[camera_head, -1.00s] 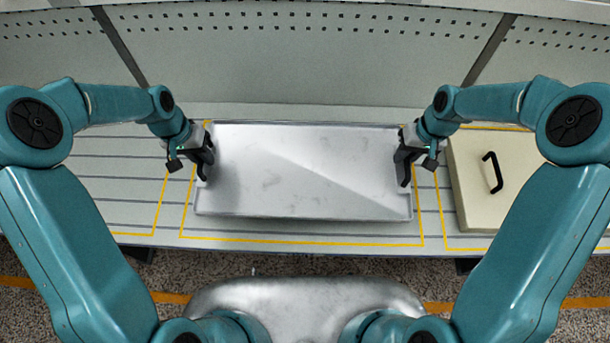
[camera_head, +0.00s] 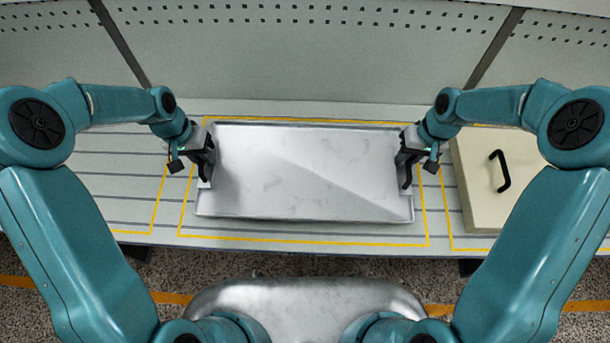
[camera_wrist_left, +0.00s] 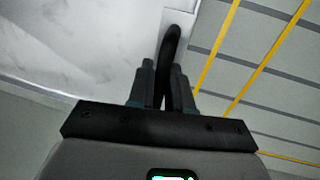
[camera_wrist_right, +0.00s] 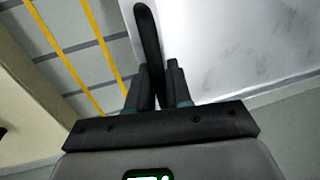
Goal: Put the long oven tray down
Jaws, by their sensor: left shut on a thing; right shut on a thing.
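The long oven tray (camera_head: 300,175) is a pale grey metal tray with a raised rim and a black handle at each end. It is level over the bench, within the yellow outline in the head view; I cannot tell whether it touches the bench. My left gripper (camera_head: 206,163) is shut on the left handle, which shows between its fingers in the left wrist view (camera_wrist_left: 171,45). My right gripper (camera_head: 405,167) is shut on the right handle, which shows in the right wrist view (camera_wrist_right: 147,35). The grippers hide parts of the handles.
A cream box or lid with a black handle (camera_head: 477,185) stands on the bench to the right, close to my right gripper. The bench (camera_head: 105,190) has grey lines and yellow outlines and is clear at the left. A perforated back panel (camera_head: 300,60) rises behind it.

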